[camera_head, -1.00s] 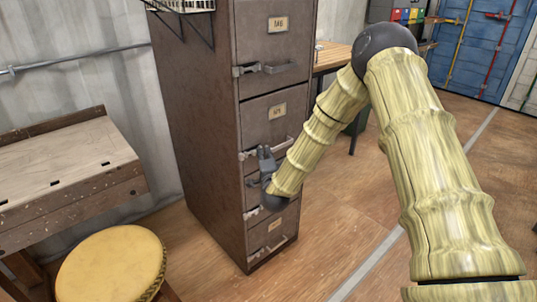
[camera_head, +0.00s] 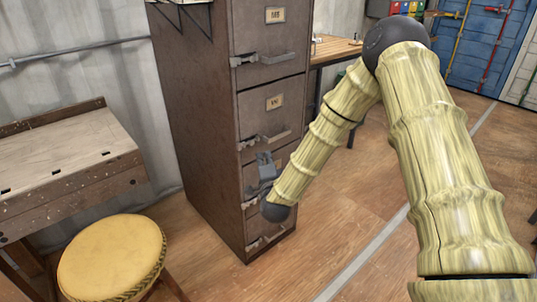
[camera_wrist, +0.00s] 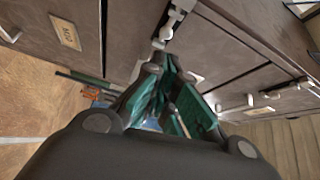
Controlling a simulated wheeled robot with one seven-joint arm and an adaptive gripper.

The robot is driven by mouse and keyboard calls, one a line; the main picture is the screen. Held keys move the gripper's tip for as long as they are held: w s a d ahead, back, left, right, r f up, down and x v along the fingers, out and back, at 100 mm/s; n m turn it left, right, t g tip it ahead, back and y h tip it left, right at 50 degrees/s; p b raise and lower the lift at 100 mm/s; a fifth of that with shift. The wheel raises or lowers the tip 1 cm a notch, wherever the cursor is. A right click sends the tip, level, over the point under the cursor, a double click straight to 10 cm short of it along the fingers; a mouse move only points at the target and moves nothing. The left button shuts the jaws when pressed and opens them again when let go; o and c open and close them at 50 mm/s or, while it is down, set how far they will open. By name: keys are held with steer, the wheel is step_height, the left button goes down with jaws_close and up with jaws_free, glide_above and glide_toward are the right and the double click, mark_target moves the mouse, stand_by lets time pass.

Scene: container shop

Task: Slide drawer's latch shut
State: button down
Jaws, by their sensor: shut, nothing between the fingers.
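A tall brown filing cabinet (camera_head: 195,120) stands with its drawer fronts facing right. Each drawer has a pale metal pull, with a small latch piece at its left end, as on the upper drawer (camera_head: 237,62). My gripper (camera_head: 264,160) is shut and empty in front of the lower drawers, just below the second visible pull (camera_head: 270,137). In the wrist view, a latch (camera_wrist: 160,43) and pull lie just beyond the fingertips (camera_wrist: 168,70). Touching or apart is unclear. The gripper partly hides the lower drawer fronts, so that latch's position cannot be told.
A yellow round stool (camera_head: 112,256) and a worn wooden desk (camera_head: 60,165) stand left of the cabinet. A wooden table (camera_head: 335,48) is behind it to the right. The floor (camera_head: 340,210) right of the cabinet is clear beyond my arm.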

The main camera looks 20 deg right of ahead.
steer(key=shift+s+a, duration=0.1)
steer(key=shift+s, duration=0.65)
steer(key=shift+s, duration=0.1)
steer(key=s+a+f+n+g+y, duration=0.25)
steer(key=s+f+n+g, duration=0.25)
steer(key=s+f, duration=0.7)
steer(key=s+a+f+n+g+y, duration=0.1)
steer(key=s+a+f+n+g, duration=0.3)
steer(key=s+f, duration=0.8)
steer(key=s+d+f+n+g, duration=0.2)
steer(key=s+f+n+g, duration=0.25)
steer(key=s+f, duration=0.5)
steer(key=s+d+f+n+g, duration=0.15)
steer(key=s+n+g, duration=0.35)
steer(key=s, duration=1.3)
step_height(320, 180, up, 16)
steer(key=p, duration=1.6)
steer(key=shift+w+d+f, duration=0.15)
steer(key=shift+f, duration=0.05)
steer(key=shift+m, duration=0.25)
